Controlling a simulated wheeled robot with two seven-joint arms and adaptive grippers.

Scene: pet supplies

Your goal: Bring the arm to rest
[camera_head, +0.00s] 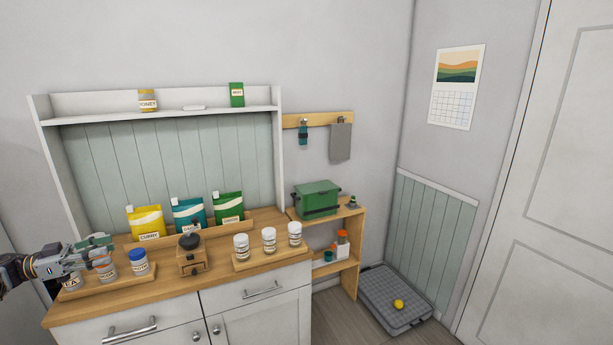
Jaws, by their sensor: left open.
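My left arm comes in from the left edge. My left gripper (98,252) is open over the left end of the wooden counter (180,303). It is close to the jars on the left wooden tray (150,279). An orange-topped jar (107,272) is partly behind or below the fingers; I cannot tell whether they touch it. A blue-lidded jar (138,263) stands just right of it, clear of the gripper. Another jar (72,281) at the left is partly hidden by my gripper. My right gripper does not show.
A grinder (192,262) and a tray with three white-lidded jars (268,240) stand to the right. Three pouches (188,214) line the back beneath a white shelf (200,114). A green box (316,198) sits on the side shelf. The counter's front strip is clear.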

